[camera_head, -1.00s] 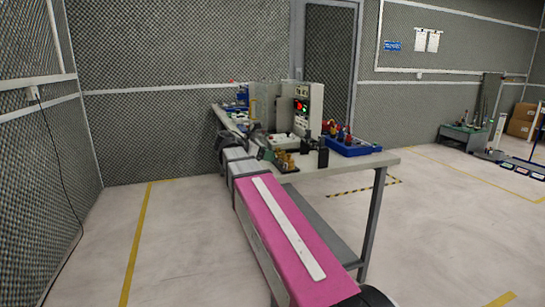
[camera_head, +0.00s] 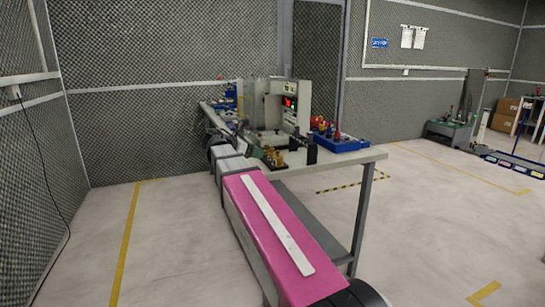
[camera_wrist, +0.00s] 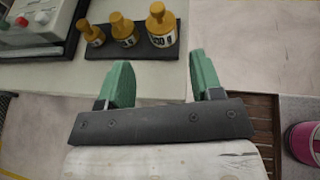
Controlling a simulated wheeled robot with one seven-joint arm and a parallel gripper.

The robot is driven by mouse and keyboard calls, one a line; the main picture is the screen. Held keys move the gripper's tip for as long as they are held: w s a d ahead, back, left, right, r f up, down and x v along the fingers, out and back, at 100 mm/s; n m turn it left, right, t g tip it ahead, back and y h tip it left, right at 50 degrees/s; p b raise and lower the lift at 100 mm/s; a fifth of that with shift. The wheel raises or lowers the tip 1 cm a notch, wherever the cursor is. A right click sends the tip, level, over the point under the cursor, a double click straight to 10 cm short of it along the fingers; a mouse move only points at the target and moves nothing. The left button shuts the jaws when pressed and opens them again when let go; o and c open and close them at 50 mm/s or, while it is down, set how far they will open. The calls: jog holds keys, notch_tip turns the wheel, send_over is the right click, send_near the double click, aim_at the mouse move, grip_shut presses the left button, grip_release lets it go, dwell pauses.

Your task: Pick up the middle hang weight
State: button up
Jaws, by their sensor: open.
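Three brass-coloured hang weights stand in a row on a black tray (camera_wrist: 152,52), small to large from left to right in the wrist view. The middle hang weight (camera_wrist: 124,28) has a knob on top and a pale label. The small weight (camera_wrist: 92,33) is to its left and the large weight (camera_wrist: 160,25) to its right. The brass weights show small on the bench in the head view (camera_head: 273,157). My gripper (camera_wrist: 160,62) is open and empty, its two green fingers apart. The weights appear beyond the fingertips, with none between them.
The pale workbench (camera_head: 350,158) holds the tray near its edge. A grey device with a red button (camera_wrist: 32,22) stands left of the weights. A blue tray (camera_head: 345,143) with parts sits at the bench's right. Open floor (camera_head: 165,240) lies left of my arm.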

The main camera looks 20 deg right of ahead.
aim_at(272, 153)
jog(key=shift+w, duration=0.1)
jog(key=shift+c, duration=0.3)
jog(key=w+f+h, duration=0.1)
jog(key=w, duration=0.1)
jog(key=w+f+m+g+h, duration=0.1)
jog(key=w+f+h, duration=0.1)
jog(key=w, duration=0.1)
jog(key=w+f+g+h, duration=0.1)
jog(key=w, duration=0.1)
jog(key=shift+w+a+f+m+h, duration=0.2)
jog(key=shift+w+m+h, duration=0.1)
jog(key=shift+w+m, duration=0.1)
jog(key=d, duration=0.5)
jog(key=shift+w+d+f, duration=0.1)
jog(key=shift+w+d, duration=0.1)
jog(key=shift+d, duration=1.25)
jog(key=shift+w+d, duration=0.15)
jog(key=shift+d, duration=1.3)
jog(key=shift+c, duration=0.3)
jog(key=c, duration=0.8)
